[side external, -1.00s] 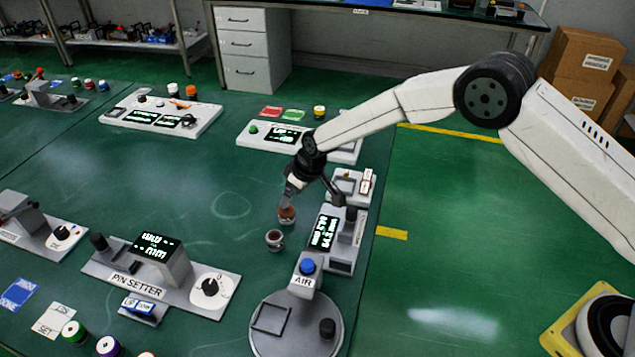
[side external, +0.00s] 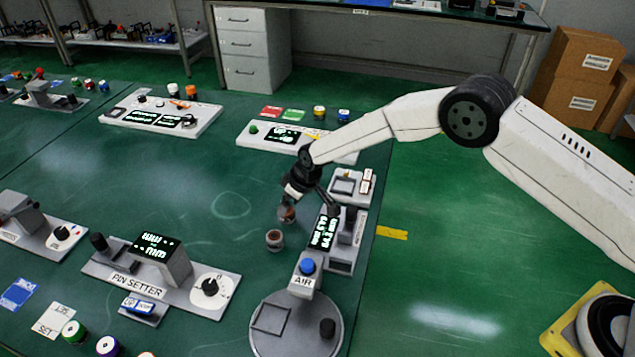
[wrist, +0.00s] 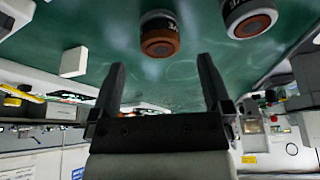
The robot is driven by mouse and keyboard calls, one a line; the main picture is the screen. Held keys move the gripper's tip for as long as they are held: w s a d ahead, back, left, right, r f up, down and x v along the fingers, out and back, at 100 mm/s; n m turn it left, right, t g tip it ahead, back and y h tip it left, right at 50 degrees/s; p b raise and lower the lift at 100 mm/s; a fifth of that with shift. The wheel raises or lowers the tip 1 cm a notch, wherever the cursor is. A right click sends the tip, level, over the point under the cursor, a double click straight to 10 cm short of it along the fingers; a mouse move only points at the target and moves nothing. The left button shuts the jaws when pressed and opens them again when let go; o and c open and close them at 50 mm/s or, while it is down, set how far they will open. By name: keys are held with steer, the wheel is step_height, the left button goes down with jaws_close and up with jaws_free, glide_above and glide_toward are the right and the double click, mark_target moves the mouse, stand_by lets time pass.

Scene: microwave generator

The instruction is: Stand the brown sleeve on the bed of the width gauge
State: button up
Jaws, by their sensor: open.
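A small brown sleeve (side external: 287,214) stands on the green bench; the wrist view shows its brown end and dark band (wrist: 160,42) ahead, roughly between my fingers. My gripper (side external: 311,209) is open and low, with one finger at or just in front of the sleeve; I cannot tell if they touch. In the wrist view my gripper (wrist: 162,63) has nothing between its fingers. A grey device with a lit display (side external: 325,232), probably the width gauge, stands just right of the sleeve; its name is not legible and my gripper partly covers its far end.
A second banded cylinder (side external: 274,240) stands close by, also in the wrist view (wrist: 248,18). The AIR unit (side external: 305,283) is in front, the PIN SETTER (side external: 160,275) at left front. A small white fixture (side external: 349,184) stands behind. The bench middle is clear.

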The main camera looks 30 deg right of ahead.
steer(key=shift+f, duration=0.1)
steer(key=shift+x, duration=2.45)
steer(key=shift+w, duration=0.1)
steer(key=shift+c, duration=0.2)
jaws_close()
